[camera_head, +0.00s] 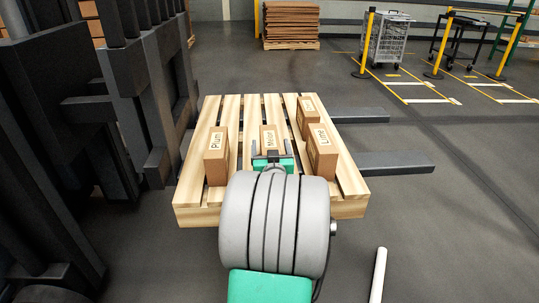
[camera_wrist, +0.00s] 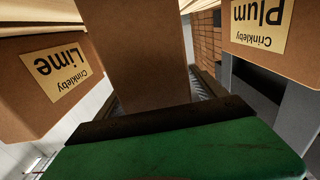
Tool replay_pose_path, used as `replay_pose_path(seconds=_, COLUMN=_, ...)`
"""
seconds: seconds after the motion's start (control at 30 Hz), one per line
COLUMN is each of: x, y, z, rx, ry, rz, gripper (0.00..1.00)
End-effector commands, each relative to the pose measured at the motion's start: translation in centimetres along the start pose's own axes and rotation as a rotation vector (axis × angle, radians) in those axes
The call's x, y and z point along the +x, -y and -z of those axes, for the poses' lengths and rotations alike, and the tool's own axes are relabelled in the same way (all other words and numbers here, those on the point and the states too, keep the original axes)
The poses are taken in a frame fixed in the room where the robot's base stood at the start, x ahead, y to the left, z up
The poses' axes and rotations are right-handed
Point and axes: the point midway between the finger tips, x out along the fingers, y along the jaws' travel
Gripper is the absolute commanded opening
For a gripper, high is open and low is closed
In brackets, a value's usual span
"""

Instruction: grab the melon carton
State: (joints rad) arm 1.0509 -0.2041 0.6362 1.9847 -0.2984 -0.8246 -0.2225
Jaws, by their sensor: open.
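The melon carton (camera_head: 268,138) is a small brown box with a pale label, standing upright near the middle of the wooden pallet (camera_head: 240,107). In the wrist view a plain brown carton face (camera_wrist: 137,50), in line with it, fills the upper middle; no label shows there. My gripper (camera_head: 272,157) is open, with its dark fingers just on the near side of the melon carton. Whether the fingertips reach beside the carton is unclear. The green gripper body (camera_wrist: 190,152) fills the bottom of the wrist view. No grip on the carton shows.
The plum carton (camera_head: 216,156) stands to the left and the lime carton (camera_head: 321,149) to the right. Another carton (camera_head: 307,112) stands behind the lime one. Dark forks (camera_head: 385,163) extend right of the pallet. Dark machinery (camera_head: 130,90) stands close on the left.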

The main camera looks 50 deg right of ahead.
Motion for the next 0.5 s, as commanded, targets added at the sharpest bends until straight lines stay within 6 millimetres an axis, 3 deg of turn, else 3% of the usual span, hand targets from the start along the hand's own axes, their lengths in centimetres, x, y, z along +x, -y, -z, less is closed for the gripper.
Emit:
replay_pose_path(seconds=0.1, x=1.05, y=0.03, z=-0.05, rx=0.001, ry=0.0, rz=0.0, gripper=0.8)
replay_pose_path(seconds=0.27, x=1.06, y=0.0, z=0.0, rx=0.001, ry=0.0, rz=0.0, gripper=0.8)
replay_pose_path(seconds=0.5, x=1.04, y=0.01, z=-0.02, rx=0.001, ry=0.001, rz=0.0, gripper=0.62)
